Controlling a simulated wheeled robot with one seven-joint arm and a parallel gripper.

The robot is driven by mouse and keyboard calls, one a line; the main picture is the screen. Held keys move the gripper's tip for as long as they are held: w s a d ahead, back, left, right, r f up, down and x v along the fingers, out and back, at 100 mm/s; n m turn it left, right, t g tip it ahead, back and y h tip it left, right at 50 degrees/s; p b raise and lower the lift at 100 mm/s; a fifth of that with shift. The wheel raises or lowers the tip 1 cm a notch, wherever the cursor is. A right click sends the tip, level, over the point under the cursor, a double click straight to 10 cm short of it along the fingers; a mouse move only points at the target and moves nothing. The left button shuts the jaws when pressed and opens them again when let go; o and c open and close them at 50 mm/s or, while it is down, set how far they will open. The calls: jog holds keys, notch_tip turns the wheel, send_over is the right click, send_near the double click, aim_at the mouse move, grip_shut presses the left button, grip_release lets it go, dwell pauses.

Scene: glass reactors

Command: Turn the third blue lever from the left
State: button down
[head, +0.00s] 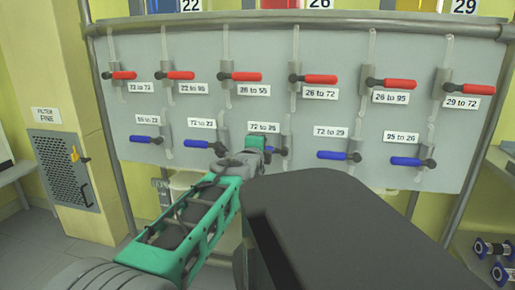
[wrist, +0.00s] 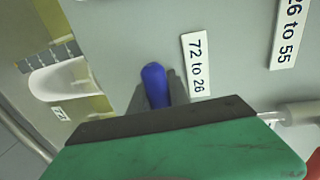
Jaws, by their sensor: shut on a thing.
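The third blue lever (wrist: 154,84) from the left is mostly hidden behind my gripper (head: 262,145) in the head view. In the wrist view the blue handle sits between the two dark fingers of my gripper (wrist: 157,92), which are shut on it. The label "72 to 26" (wrist: 196,65) is beside the lever; the same label (head: 263,127) is above it in the head view. The other blue levers stand in the same row: first (head: 143,139), second (head: 203,144), fourth (head: 337,155) and fifth (head: 408,161), with their handles roughly level, pointing left.
A row of red levers (head: 240,76) with labels runs above on the grey panel (head: 300,120). Thin glass pipes (head: 296,45) run down the panel. A yellow cabinet with a mesh door (head: 62,165) stands at the left. Dumbbell-like items (head: 492,248) lie on a shelf at the lower right.

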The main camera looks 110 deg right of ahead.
jog(key=shift+r, duration=0.1)
jog(key=c, duration=1.2)
grip_release()
jog(key=shift+c, duration=0.2)
jog(key=p+v, duration=0.1)
jog(key=v, duration=0.6)
jog(key=shift+w+a, duration=0.2)
jog(key=shift+a, duration=0.15)
